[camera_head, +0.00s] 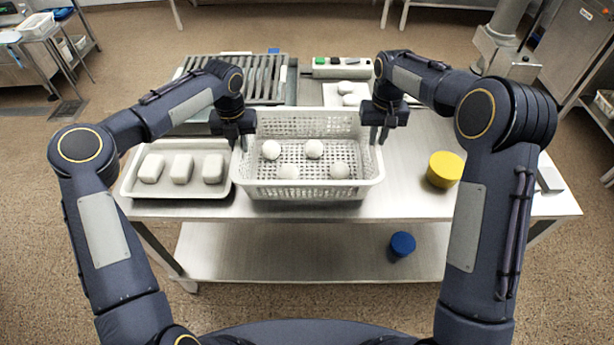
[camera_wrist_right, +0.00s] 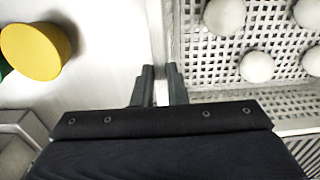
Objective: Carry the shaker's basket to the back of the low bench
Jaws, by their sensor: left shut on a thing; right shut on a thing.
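A white perforated basket (camera_head: 305,191) is at the front middle of the steel bench (camera_head: 410,205), with several white balls in it. It also shows at the right of the right wrist view (camera_wrist_right: 205,70). My left gripper (camera_head: 241,143) is shut on the basket's left side wall. My right gripper (camera_head: 379,137) is shut on its right side wall; in the right wrist view its fingers (camera_wrist_right: 159,88) straddle the rim. I cannot tell if the basket's base touches the bench top. No shaker is clearly recognisable.
A tray (camera_head: 180,192) with three white blocks stands close left of the basket. A slatted rack (camera_head: 262,80), a white tray (camera_head: 330,95) and a control box with buttons (camera_head: 342,68) are behind. A yellow tub (camera_head: 444,170) stands right; a blue one (camera_head: 402,245) is on the lower shelf.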

